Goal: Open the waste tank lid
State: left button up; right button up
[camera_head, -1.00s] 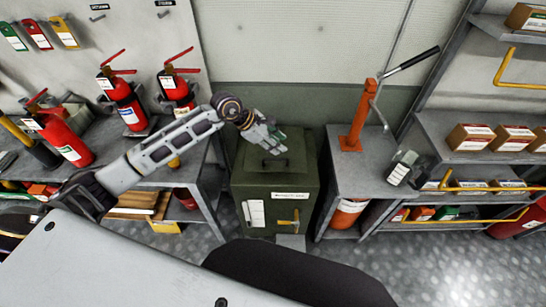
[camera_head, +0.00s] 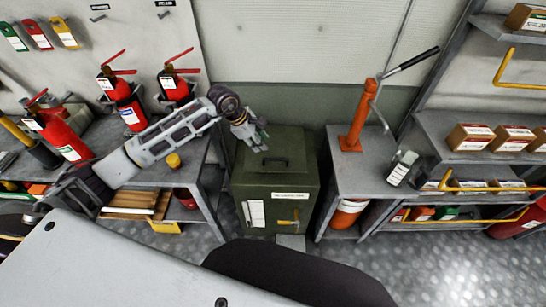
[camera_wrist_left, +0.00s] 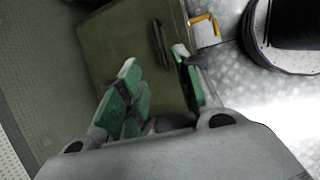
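The waste tank is a dark green metal box (camera_head: 280,205) on the floor in the middle of the head view. Its lid (camera_head: 290,150) lies flat and closed on top, with a dark bar handle (camera_head: 275,161). My left gripper (camera_head: 256,142) is just above the lid, at the back left of the handle. In the left wrist view the gripper (camera_wrist_left: 155,90) has its green-padded fingers spread apart, with nothing between them. The lid (camera_wrist_left: 120,40) and its handle (camera_wrist_left: 158,42) lie beyond the fingertips. My right gripper is in neither view.
A bench with red fire extinguishers (camera_head: 130,110) stands to the left. A grey stand with an orange hand pump (camera_head: 355,130) is close on the right, and shelves with boxes (camera_head: 472,137) are further right. A yellow latch (camera_head: 288,224) is on the tank's front.

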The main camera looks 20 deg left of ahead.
aim_at(275, 159)
pick_arm(q)
jog(key=shift+p+x, duration=0.7)
jog(key=shift+x, duration=5.75)
jog(key=shift+c, duration=0.2)
grip_shut()
